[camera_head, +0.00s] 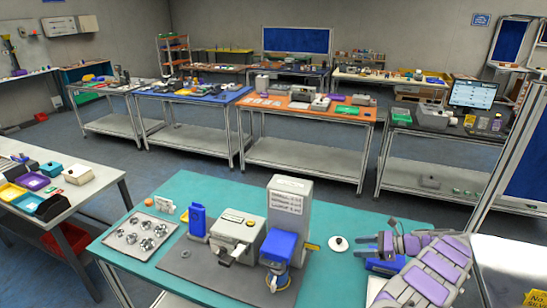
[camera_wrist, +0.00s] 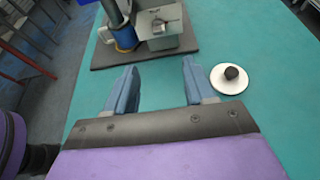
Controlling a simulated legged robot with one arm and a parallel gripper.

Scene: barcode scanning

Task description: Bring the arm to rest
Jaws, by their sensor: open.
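My gripper (camera_head: 372,246) is at the right side of the teal table (camera_head: 180,185) in the head view, with my purple-padded arm behind it. In the wrist view the two blue fingers of my gripper (camera_wrist: 158,66) are apart, with only teal tabletop between them. A white disc with a dark knob (camera_wrist: 231,79) lies just right of the fingers in that view. The same white disc (camera_head: 338,244) lies left of my gripper in the head view. My gripper touches nothing that I can see.
A dark mat (camera_head: 187,262) carries a grey machine (camera_head: 237,232), a blue-topped device (camera_head: 277,250) and a tall grey box (camera_head: 291,203). A tray of metal parts (camera_head: 141,235) and a blue holder (camera_head: 197,221) stand left. A yellow sign (camera_head: 535,299) is at the lower right.

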